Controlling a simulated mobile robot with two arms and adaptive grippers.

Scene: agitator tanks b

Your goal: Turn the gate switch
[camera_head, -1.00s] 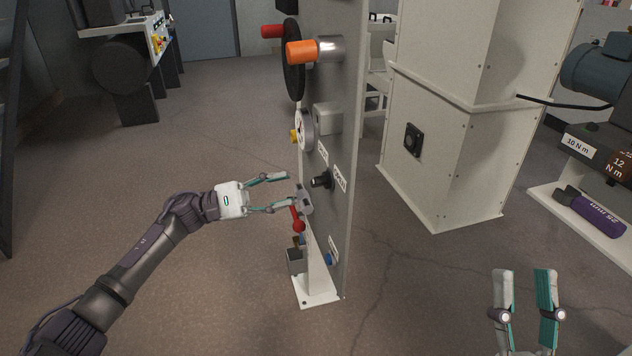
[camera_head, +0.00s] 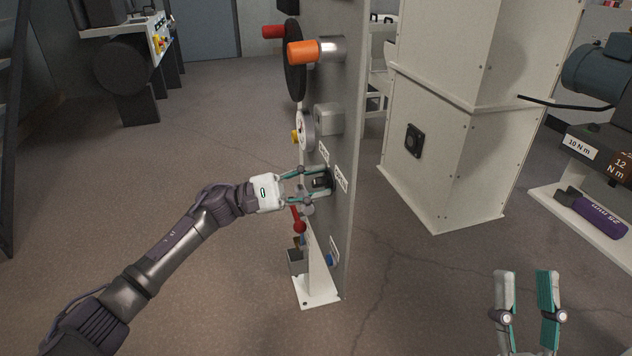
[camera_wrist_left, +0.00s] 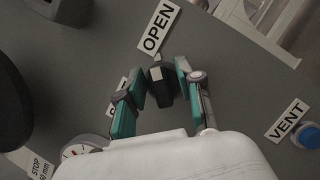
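The gate switch is a black knob (camera_head: 321,180) on the upright grey panel (camera_head: 341,230), beside an OPEN label (camera_head: 341,179). In the left wrist view the knob (camera_wrist_left: 160,86) shows a pale mark on its front, and the OPEN label (camera_wrist_left: 159,27) is above it. My left gripper (camera_head: 322,183) is at the panel, with one finger on each side of the knob. In the left wrist view its fingers (camera_wrist_left: 163,88) are open, and a small gap seems to remain beside the knob. My right gripper (camera_head: 524,293) is open and empty at the lower right, away from the panel.
Below the knob are a red ball-ended lever (camera_head: 299,226) and a blue button (camera_head: 330,260); a VENT label (camera_wrist_left: 287,119) shows in the wrist view. Above are a gauge (camera_head: 306,130) and an orange handle (camera_head: 302,51). A pale cabinet (camera_head: 450,150) stands to the right.

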